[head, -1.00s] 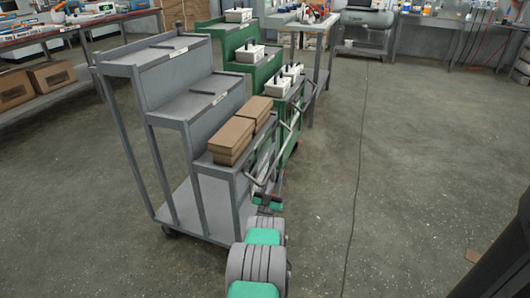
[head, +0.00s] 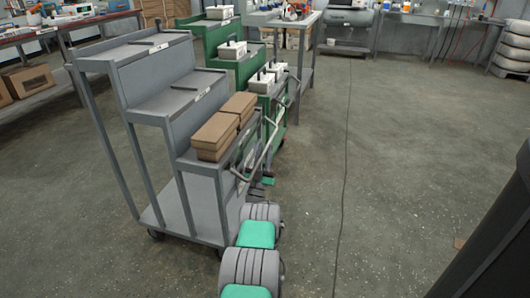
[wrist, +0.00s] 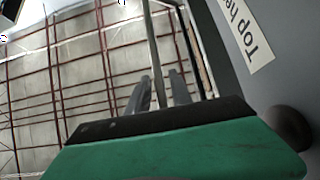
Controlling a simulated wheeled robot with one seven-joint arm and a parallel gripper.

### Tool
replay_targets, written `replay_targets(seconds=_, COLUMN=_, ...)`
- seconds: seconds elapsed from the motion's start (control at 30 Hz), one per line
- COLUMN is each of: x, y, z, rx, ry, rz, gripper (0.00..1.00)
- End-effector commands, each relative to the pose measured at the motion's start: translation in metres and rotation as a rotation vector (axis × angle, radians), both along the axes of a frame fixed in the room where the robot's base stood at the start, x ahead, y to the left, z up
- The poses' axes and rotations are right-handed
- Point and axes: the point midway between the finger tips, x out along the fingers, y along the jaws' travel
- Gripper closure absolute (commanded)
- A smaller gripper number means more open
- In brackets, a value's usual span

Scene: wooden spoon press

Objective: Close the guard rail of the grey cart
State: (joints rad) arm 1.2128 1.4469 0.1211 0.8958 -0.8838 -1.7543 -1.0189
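The grey cart (head: 152,118) is a stepped, three-tier trolley in the left half of the head view. Its guard rail (head: 243,172) is a thin grey bar frame on the right side of the lowest tier, sticking out from the cart. My gripper (head: 262,183) is beside this rail, low on the cart's right, small and partly hidden by my arm. In the wrist view, my gripper (wrist: 158,92) has its two grey fingers apart. A thin bar (wrist: 152,45), apparently the rail, runs between them; I cannot tell whether they touch it.
Brown boxes (head: 217,132) sit on the grey cart's lowest tier. A green cart (head: 240,65) with white boxes stands close behind. A labelled grey panel (wrist: 250,40) is near the fingers at the right of the wrist view. The floor (head: 400,150) right of the carts is clear.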

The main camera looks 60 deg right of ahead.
Motion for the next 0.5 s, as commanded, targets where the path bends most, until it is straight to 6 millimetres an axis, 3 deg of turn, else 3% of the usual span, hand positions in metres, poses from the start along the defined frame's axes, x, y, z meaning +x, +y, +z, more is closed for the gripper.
replay_targets(seconds=0.3, x=0.0000, y=0.0001, z=0.0001, rx=-0.001, ry=0.000, rz=0.000, gripper=1.00)
replay_targets(seconds=0.5, x=-0.0001, y=0.0001, z=0.0001, rx=-0.001, ry=0.000, rz=0.000, gripper=1.00)
